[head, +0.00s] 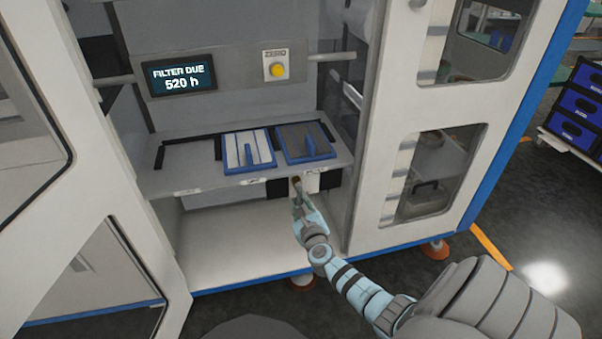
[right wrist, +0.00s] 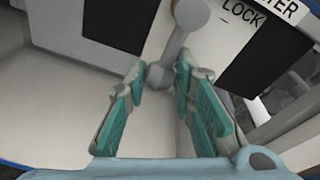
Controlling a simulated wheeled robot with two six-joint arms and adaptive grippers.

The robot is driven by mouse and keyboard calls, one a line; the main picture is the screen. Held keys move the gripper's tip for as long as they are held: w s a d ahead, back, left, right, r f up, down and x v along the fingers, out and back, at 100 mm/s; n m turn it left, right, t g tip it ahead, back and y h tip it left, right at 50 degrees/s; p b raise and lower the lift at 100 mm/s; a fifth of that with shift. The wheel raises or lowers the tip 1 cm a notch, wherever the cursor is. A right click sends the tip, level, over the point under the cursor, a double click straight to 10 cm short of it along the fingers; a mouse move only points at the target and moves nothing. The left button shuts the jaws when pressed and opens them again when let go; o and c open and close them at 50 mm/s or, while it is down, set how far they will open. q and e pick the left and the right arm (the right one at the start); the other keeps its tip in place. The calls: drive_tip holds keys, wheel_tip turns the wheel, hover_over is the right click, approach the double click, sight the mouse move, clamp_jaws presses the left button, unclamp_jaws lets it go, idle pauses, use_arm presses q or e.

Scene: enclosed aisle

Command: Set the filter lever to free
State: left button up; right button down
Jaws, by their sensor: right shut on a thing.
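The filter lever (right wrist: 174,42) is a grey arm with a round pivot at its top and a rounded end. It shows in the right wrist view on a pale plate with the words "LOCK" and a cut-off "...TER" (right wrist: 258,14). My right gripper (right wrist: 158,82) has its teal-padded fingers on either side of the lever's rounded end and is shut on it. In the head view the right gripper (head: 297,188) is just under the shelf front, where it hides most of the lever. The word "free" is not readable in either view. My left gripper is not in view.
A white filter panel (head: 232,151) and a dark one in a blue frame (head: 290,136) lie on the shelf (head: 200,178) above. A display (head: 180,77) reads "FILTER DUE 520 h". A yellow button (head: 277,70) is marked "ZERO". Open cabinet doors flank the bay.

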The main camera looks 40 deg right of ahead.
drive_tip(key=shift+a, duration=0.1)
drive_tip(key=c, duration=1.6)
unclamp_jaws()
drive_tip(key=shift+w+a, duration=0.1)
drive_tip(key=v, duration=1.2)
drive_tip(key=shift+r, duration=0.1)
